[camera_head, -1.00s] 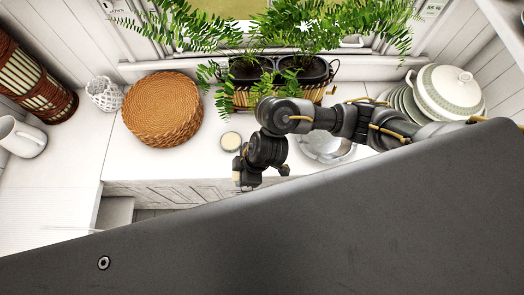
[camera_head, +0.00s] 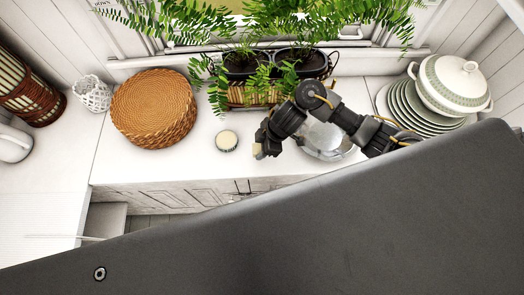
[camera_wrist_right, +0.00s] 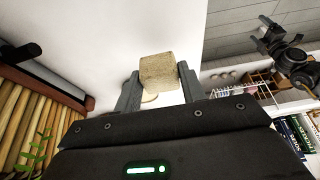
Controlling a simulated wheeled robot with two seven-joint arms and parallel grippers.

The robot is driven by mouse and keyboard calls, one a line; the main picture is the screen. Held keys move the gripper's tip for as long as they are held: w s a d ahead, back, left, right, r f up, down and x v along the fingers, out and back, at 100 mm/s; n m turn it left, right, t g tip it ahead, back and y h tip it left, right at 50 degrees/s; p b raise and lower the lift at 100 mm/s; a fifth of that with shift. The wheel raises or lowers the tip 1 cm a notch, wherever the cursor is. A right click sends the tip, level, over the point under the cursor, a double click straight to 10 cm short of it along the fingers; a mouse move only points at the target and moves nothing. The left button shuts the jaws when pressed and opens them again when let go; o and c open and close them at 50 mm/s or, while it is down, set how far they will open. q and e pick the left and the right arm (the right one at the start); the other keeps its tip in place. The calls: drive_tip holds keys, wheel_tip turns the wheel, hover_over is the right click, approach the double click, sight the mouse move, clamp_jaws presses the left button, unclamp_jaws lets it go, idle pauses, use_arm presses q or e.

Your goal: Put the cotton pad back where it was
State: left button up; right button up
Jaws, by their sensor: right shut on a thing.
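In the right wrist view, my right gripper (camera_wrist_right: 158,90) is shut on a pale beige block (camera_wrist_right: 158,71), which seems to be the cotton pad. The block sits between the fingertips. In the head view my right gripper (camera_head: 260,152) is over the counter, right of a small round cream-topped container (camera_head: 227,140). A pale round edge (camera_wrist_right: 150,98) shows behind the block, mostly hidden, probably that container. A dark arm, likely my left, shows at the right wrist view's upper right with its gripper (camera_wrist_right: 268,38), too small to read.
A woven basket (camera_head: 152,108) stands left on the white counter (camera_head: 185,163). A fern planter (camera_head: 236,95) is behind. A silver bowl (camera_head: 325,140) lies beside my right arm. Stacked plates (camera_head: 398,110) and a white tureen (camera_head: 455,80) stand right.

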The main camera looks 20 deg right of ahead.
drive_tip(key=shift+w+d+f+b, duration=0.15)
drive_tip(key=shift+f+b, duration=0.05)
drive_tip(key=shift+f, duration=0.8)
drive_tip(key=shift+w+d+f+b, duration=0.1)
drive_tip(key=shift+d+f+b, duration=0.05)
drive_tip(key=shift+f, duration=0.85)
drive_tip(key=shift+f, duration=0.1)
drive_tip(key=o, duration=0.9)
drive_tip(key=p+v, duration=0.3)
drive_tip(key=v, duration=0.9)
